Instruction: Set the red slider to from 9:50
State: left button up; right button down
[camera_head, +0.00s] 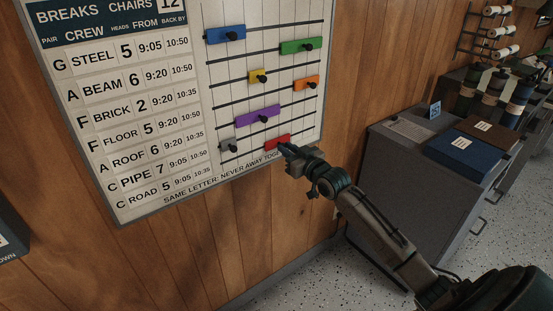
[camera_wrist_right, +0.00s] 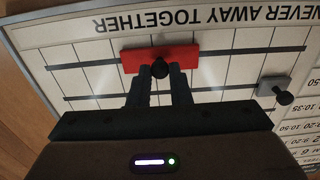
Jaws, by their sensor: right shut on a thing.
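The red slider (camera_head: 276,142) sits on the lowest-but-one or lowest rail near the right end of the wall board (camera_head: 215,100); I cannot tell which rail from the head view. In the right wrist view the red slider (camera_wrist_right: 131,61) shows as a wide red block with a dark knob (camera_wrist_right: 159,68). My right gripper (camera_head: 288,150) is at the slider, with its fingers closed around the knob; it also shows in the right wrist view (camera_wrist_right: 160,77). My left gripper is in neither view.
A grey slider (camera_head: 228,146) is at the left on a low rail. Purple (camera_head: 257,116), orange (camera_head: 306,83), yellow (camera_head: 258,76), green (camera_head: 300,46) and blue (camera_head: 226,34) sliders sit higher. A grey cabinet (camera_head: 400,170) stands right of the board.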

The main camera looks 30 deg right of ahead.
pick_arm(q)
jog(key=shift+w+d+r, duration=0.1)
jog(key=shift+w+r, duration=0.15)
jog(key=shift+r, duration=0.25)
pick_arm(e)
jog(key=shift+d, duration=0.45)
jog(key=c, duration=1.3)
grip_release()
jog(key=shift+c, duration=0.2)
jog(key=shift+w, duration=0.1)
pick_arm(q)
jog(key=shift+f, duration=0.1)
